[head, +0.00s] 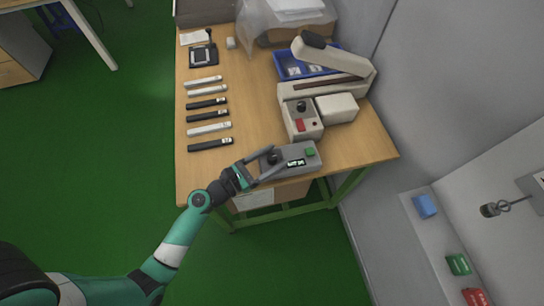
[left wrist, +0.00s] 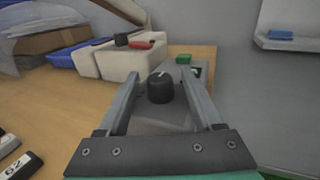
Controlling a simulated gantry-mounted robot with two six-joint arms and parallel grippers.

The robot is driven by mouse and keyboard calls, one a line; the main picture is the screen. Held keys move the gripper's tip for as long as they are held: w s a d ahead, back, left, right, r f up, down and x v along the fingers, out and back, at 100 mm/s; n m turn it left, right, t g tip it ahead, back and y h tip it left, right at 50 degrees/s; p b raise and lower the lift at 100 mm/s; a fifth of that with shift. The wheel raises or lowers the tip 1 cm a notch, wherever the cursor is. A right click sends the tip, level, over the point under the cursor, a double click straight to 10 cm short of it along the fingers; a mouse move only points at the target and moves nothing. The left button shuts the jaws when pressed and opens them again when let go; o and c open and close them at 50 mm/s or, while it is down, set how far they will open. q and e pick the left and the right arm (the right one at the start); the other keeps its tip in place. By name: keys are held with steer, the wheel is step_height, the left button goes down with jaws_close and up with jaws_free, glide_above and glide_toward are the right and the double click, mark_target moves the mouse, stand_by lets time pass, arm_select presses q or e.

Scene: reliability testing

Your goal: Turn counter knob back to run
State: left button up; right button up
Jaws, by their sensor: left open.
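The counter (head: 295,157) is a grey box at the front right of the wooden table, with a small dark display and a green button (head: 310,152). Its black knob (head: 272,158) is on the left part of its top. In the left wrist view the knob (left wrist: 160,88) is dark with a light pointer mark and sits between the fingers. My left gripper (head: 270,164) is open, with a finger on either side of the knob; the wrist view shows gaps beside it. I cannot read the knob's labels. My right gripper is not in view.
A beige machine (head: 325,88) with a long arm and a red switch stands just behind the counter. Several black and white bars (head: 208,116) lie in a column at the left. A blue tray (head: 290,66) is at the back. Bare tabletop lies between the bars and machine.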

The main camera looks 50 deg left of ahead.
arm_select(q)
jaws_close()
